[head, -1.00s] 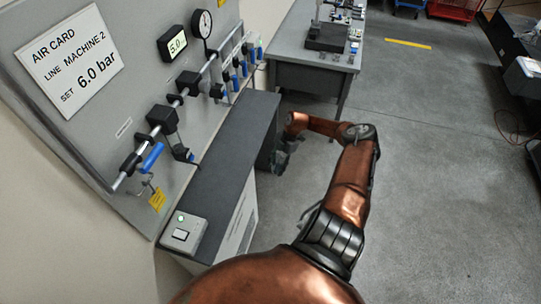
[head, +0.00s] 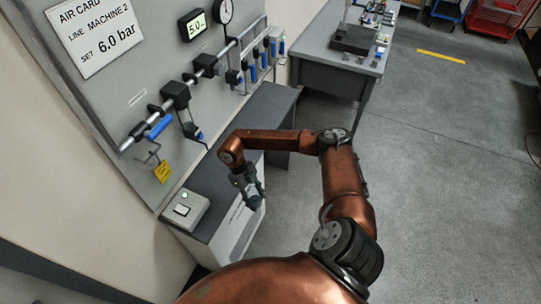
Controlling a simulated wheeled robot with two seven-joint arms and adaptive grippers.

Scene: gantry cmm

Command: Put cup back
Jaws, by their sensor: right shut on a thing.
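My right gripper (head: 253,201) hangs pointing down just off the right side of the dark narrow bench, past the grey box. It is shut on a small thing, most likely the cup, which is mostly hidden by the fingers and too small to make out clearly. The air panel (head: 110,118) on the left carries a pipe rail with black blocks (head: 175,95), a blue lever (head: 160,126) and several blue-ended fittings. One black block has a hanging dark fitting (head: 190,130) below it. My left gripper is not in view.
The dark bench (head: 215,178) runs along the panel, with a grey box (head: 186,210) with a green light at its near end. A grey table (head: 325,67) with equipment stands beyond.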

